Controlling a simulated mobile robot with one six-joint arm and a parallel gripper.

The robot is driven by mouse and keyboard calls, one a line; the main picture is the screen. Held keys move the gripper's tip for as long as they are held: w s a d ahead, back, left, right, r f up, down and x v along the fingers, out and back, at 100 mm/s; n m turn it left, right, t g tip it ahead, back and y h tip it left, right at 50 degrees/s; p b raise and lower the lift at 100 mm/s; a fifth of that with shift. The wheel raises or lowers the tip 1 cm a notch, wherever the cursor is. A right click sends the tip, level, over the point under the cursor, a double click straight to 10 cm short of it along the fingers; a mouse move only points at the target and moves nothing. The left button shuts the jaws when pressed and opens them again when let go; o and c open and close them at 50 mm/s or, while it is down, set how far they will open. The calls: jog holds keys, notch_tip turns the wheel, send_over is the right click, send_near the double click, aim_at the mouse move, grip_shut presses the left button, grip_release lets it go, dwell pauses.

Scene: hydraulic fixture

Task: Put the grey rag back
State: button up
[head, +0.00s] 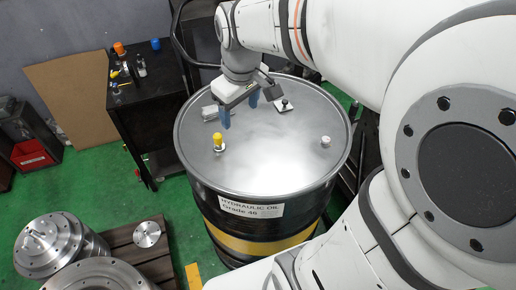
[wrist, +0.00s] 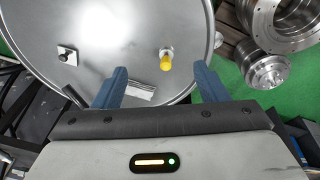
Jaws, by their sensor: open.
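A small folded light-grey rag (head: 209,113) lies on the lid of the oil drum (head: 270,160), near its left edge. In the wrist view the rag (wrist: 141,91) shows between the bases of the fingers, partly behind the gripper's body. My gripper (head: 239,109) is open and empty above the lid, its two blue fingers pointing down. In the head view the fingers are to the right of the rag, apart from it. I cannot tell exactly how high the fingertips are above the lid.
On the lid stand a yellow-capped fitting (head: 217,142), a white cap (head: 325,141) and a small plate with a dark knob (head: 283,104). A black table (head: 150,92) with small bottles stands left of the drum. Metal machine parts (head: 60,246) lie at the front left.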

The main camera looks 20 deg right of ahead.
jog(key=s+f+m+t, duration=0.1)
jog(key=s+f+m, duration=0.2)
jog(key=s, duration=0.8)
jog(key=shift+d+f+m, duration=0.2)
jog(key=shift+f+m, duration=0.2)
jog(key=shift+m, duration=0.6)
